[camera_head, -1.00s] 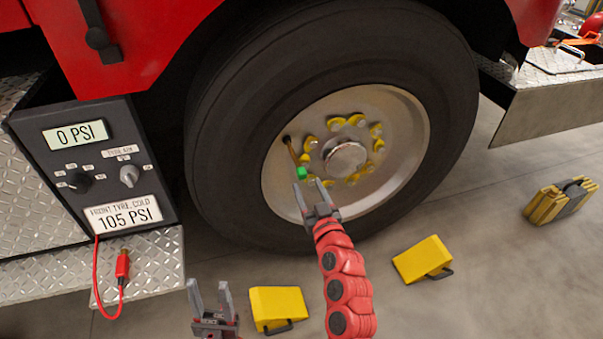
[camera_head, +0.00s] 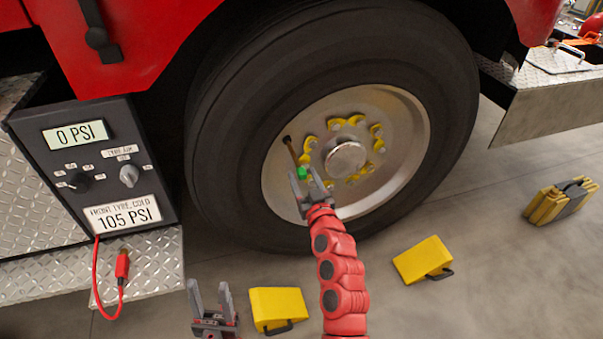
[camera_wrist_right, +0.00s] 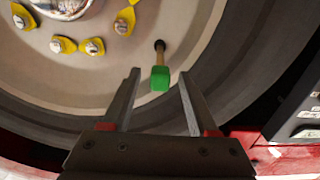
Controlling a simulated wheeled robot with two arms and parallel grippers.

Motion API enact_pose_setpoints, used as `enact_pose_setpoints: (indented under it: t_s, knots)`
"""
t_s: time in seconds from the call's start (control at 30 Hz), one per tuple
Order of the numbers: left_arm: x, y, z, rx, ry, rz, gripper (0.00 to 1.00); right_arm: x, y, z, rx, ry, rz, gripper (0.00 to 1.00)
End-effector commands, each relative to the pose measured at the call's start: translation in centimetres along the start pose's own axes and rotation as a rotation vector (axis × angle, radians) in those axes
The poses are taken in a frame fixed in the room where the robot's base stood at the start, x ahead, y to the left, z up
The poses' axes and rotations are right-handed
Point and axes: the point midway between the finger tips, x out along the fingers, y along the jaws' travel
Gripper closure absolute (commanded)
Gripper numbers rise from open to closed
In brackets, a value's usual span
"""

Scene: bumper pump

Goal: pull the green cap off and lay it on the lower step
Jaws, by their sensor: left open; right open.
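The green cap (camera_head: 303,173) sits on the end of the brass valve stem (camera_head: 292,152) that sticks out of the wheel. It also shows in the right wrist view (camera_wrist_right: 160,78), between and just beyond the fingertips. My right gripper (camera_head: 309,178) is open around the near side of the cap, with no clear contact. My left gripper (camera_head: 209,290) is open and empty at the bottom left, far from the cap. The lower step (camera_head: 160,262) is the diamond-plate ledge below the gauge panel, at the left.
The gauge panel (camera_head: 90,165) reads 0 PSI. Yellow wheel chocks (camera_head: 278,306) (camera_head: 422,259) lie on the floor near my arms. The tyre (camera_head: 230,120) surrounds the rim.

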Motion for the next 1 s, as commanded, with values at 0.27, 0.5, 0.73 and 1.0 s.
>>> enact_pose_setpoints:
  t_s: [0.27,0.5,0.73,1.0]
  knots:
    - [-0.02,0.0,0.0,0.0,0.0,0.0,0.5,0.0,-0.03,0.0,0.001,0.0,0.0,0.4]
    - [-0.06,0.0,0.02,0.0,0.0,0.0,0.5,0.0,-0.03,0.02,-0.002,0.0,-0.001,0.4]
    - [-0.04,0.0,0.01,0.0,0.0,0.0,0.5,0.0,0.02,0.0,0.0,0.0,0.0,0.51]
    - [-0.04,0.0,0.0,0.0,0.0,0.0,0.5,0.0,0.01,-0.01,0.0,0.0,0.0,0.99]
